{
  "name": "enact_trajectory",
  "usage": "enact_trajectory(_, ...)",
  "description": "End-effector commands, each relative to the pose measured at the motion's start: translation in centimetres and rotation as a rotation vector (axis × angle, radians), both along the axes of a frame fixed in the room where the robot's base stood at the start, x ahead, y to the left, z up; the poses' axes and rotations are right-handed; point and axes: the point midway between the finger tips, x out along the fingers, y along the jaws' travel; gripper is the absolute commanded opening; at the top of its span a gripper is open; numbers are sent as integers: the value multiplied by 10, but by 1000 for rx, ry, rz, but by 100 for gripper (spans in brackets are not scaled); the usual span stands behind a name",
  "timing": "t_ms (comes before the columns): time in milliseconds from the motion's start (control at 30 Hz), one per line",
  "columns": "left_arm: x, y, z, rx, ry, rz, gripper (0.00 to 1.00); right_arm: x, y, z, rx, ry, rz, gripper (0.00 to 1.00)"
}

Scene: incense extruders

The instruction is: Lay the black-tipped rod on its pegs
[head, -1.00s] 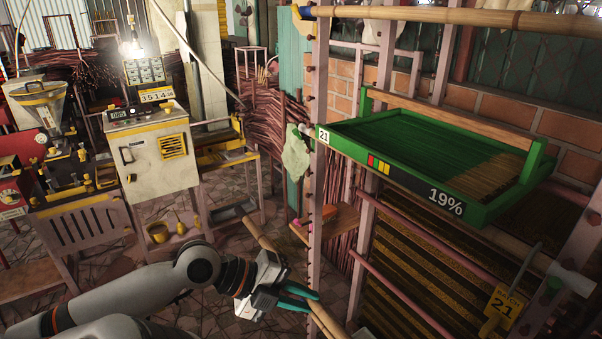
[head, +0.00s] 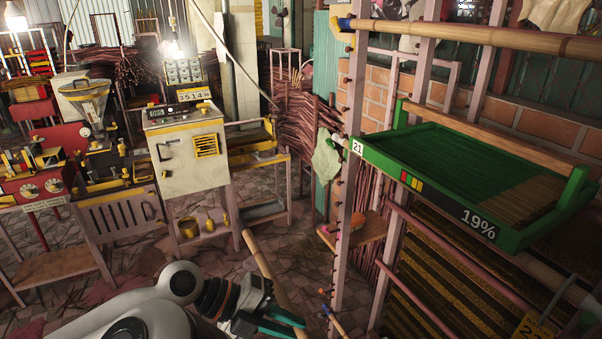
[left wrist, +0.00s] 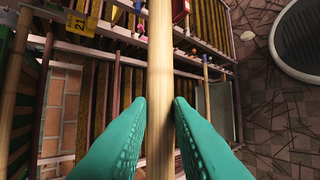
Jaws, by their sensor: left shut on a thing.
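A pale bamboo rod (head: 262,265) slants down across the lower middle of the head view, in front of the rack. My left gripper (head: 290,326), with teal fingers, is shut on it near the bottom edge. In the left wrist view the rod (left wrist: 160,50) runs between the two fingers and past the top and bottom of the picture. No black tip can be made out on it. Small dark pegs (head: 341,108) line the pink rack post (head: 352,120) to the right of the held rod. My right gripper is not in view.
A blue-ended bamboo rod (head: 460,35) lies high across the rack. Below it sits a green tray (head: 415,192) marked 21 and 19%. A white machine (head: 190,150) stands left of centre. The floor (head: 215,260) between machine and rack is mostly open.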

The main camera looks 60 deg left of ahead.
Motion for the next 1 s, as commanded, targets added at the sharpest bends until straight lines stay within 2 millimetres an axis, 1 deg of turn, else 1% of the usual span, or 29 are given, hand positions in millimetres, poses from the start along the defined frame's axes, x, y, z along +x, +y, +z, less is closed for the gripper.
enact_trajectory(100, -12, 2, 1, -2, 2, 4, 0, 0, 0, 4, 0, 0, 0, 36)
enact_trajectory(800, -82, 7, 2, -2, 1, 4, 0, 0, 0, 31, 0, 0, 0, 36)
enact_trajectory(1000, -97, 8, 1, -1, 1, 2, 0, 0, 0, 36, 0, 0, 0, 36)
